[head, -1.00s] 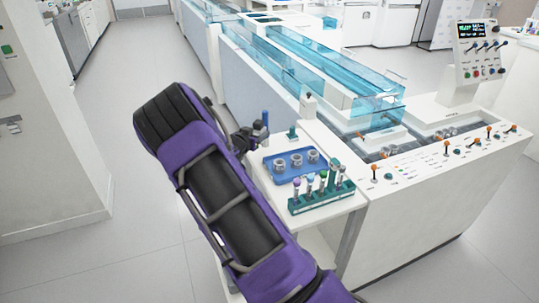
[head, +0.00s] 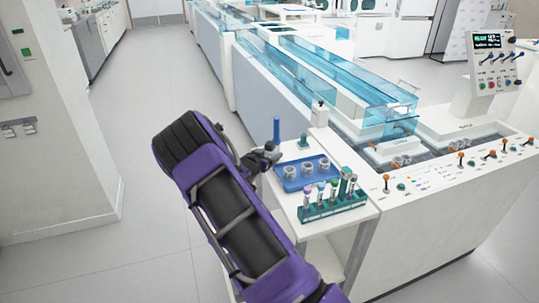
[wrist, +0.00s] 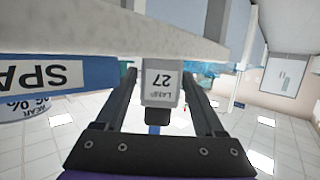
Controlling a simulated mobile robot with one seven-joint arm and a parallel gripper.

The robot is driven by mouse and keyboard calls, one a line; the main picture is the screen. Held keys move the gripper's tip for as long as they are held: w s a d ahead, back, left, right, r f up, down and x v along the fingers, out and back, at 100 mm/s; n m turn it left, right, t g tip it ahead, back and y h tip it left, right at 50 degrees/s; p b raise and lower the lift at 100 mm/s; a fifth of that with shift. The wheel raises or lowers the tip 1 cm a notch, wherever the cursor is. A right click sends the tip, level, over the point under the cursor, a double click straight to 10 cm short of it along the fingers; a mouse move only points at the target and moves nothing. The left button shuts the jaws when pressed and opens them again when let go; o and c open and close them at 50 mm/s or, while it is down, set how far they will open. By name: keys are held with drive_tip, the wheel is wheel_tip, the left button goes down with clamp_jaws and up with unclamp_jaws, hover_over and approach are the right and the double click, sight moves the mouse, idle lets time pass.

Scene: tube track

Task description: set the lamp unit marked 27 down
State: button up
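The lamp unit marked 27 (wrist: 162,84) is a pale block between the fingertips of my gripper (wrist: 161,92) in the wrist view, its label upside down. The fingers lie along its two sides and appear shut on it. In the head view my gripper (head: 266,156) is at the left edge of the white side table (head: 318,228), beside the blue tray. The lamp unit is small and partly hidden there. I cannot tell whether its underside touches anything.
A blue tray (head: 287,187) holds several grey round pieces. In front, a teal rack (head: 332,210) holds several tubes. A blue upright post (head: 277,130) shows just behind my gripper. The white track bench (head: 420,185) adjoins on the right; floor is clear at left.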

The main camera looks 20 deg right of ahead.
drive_tip(key=shift+o, duration=0.2)
drive_tip(key=shift+r, duration=0.1)
drive_tip(key=shift+a+r, duration=0.1)
drive_tip(key=shift+r, duration=0.05)
drive_tip(key=p+v, duration=0.1)
drive_tip(key=v, duration=1)
drive_tip(key=shift+p, duration=0.35)
drive_tip(key=shift+o, duration=0.5)
drive_tip(key=shift+s+a+r, duration=0.15)
drive_tip(key=s+a+r+p, duration=0.3)
drive_tip(key=r+p, duration=0.2)
drive_tip(key=p, duration=0.1)
drive_tip(key=b, duration=0.2)
approach(269, 151)
drive_tip(key=shift+g+y, duration=0.4)
drive_tip(key=x, duration=0.4)
drive_tip(key=r+x, duration=0.1)
drive_tip(key=x, duration=0.2)
drive_tip(key=shift+w+d, duration=0.1)
drive_tip(key=shift+w, duration=0.1)
drive_tip(key=x, duration=0.4)
drive_tip(key=shift+w+d+f, duration=0.15)
drive_tip(key=shift+w+f, duration=0.15)
drive_tip(key=shift+w, duration=0.05)
clamp_jaws()
